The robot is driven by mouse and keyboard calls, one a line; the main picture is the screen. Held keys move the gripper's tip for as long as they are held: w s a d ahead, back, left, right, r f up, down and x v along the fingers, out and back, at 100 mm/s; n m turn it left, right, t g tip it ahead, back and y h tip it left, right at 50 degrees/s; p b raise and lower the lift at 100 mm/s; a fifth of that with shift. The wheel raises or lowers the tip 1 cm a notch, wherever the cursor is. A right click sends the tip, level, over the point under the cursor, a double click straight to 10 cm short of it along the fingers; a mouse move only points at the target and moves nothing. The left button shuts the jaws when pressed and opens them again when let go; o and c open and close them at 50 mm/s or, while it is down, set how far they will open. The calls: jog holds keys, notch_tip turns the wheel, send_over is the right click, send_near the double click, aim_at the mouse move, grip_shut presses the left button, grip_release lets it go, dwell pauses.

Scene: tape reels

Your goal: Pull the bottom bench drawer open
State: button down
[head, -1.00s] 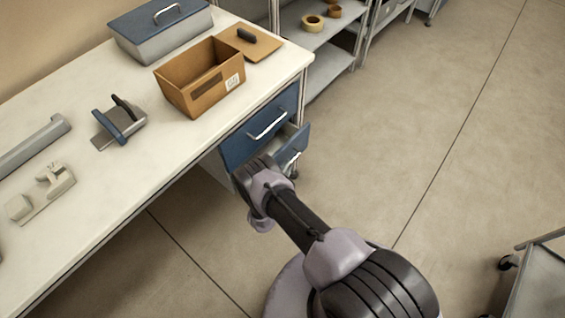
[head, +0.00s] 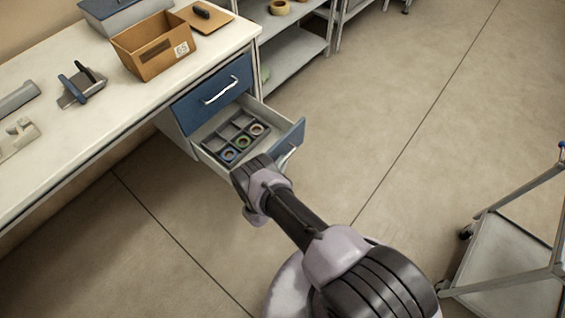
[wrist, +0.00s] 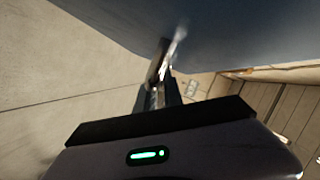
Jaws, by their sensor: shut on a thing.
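The bottom bench drawer (head: 209,153) stands well out from the bench in the head view, with its blue front (head: 296,136) towards the right. Inside it is a dark divided tray (head: 226,136) holding several tape reels, blue, green and tan. The drawer's metal handle (head: 287,158) is partly hidden by my arm. My gripper (wrist: 160,80) is shut on the handle in the wrist view, close against the blue drawer front (wrist: 235,35). In the head view the fingertips are hidden behind my wrist.
The top drawer (head: 215,92) is shut above it. The white bench top (head: 110,110) carries a cardboard box (head: 150,48) and a tape dispenser (head: 80,88). A grey cart (head: 510,260) stands at the right. The floor between is clear.

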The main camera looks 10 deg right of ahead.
jog(key=shift+a, duration=0.1)
jog(key=c, duration=1.5)
grip_release()
jog(key=p+v, duration=0.6)
jog(key=v, duration=1.1)
jog(key=shift+s+r, duration=0.15)
